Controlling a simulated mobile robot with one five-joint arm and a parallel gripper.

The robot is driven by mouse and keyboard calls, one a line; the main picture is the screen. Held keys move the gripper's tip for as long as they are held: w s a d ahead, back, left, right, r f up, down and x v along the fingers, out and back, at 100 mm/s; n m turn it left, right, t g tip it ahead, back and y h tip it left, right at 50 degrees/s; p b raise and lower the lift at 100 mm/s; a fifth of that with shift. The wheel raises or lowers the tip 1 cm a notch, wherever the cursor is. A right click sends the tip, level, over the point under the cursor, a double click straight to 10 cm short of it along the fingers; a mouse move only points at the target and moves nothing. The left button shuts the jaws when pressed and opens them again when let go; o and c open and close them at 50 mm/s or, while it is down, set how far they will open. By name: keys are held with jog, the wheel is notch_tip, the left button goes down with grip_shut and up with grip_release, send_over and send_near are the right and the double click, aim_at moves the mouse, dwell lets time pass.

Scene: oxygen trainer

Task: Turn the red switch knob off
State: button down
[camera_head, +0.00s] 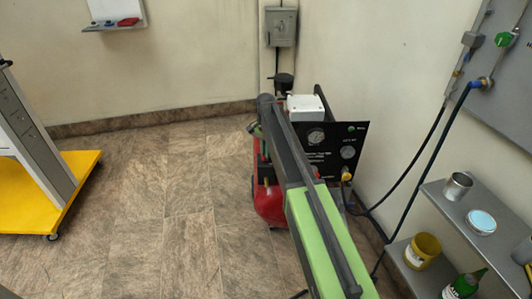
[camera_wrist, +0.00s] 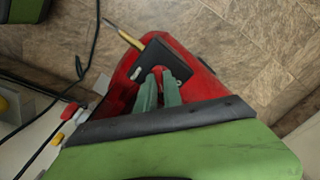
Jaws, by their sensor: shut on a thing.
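In the wrist view, the red switch knob (camera_wrist: 158,70) shows as a small red part at the black switch box (camera_wrist: 178,58). The box sits over the red tank (camera_wrist: 122,75). My gripper (camera_wrist: 160,76) has its two green fingers closed around the knob, which they partly cover. The knob's turned position cannot be made out. In the head view, the red tank (camera_head: 269,206) stands on the floor, partly behind my green and dark arm. The knob and my fingertips are hidden there.
A black panel with gauges (camera_head: 335,150) and a white box (camera_head: 306,108) stand right of my arm. Black hoses (camera_head: 425,150) run to the wall panel (camera_head: 503,75). A grey shelf (camera_head: 455,215) holds cans at right. A yellow-based cart (camera_head: 75,180) stands left; floor between is clear.

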jog(key=n, duration=0.3)
jog(key=shift+n, duration=2.2)
jog(key=c, duration=1.5)
grip_release()
jog(key=shift+r, duration=0.1)
notch_tip(320, 180, up, 17)
jog(key=p, duration=1.7)
jog(key=shift+r, duration=0.1)
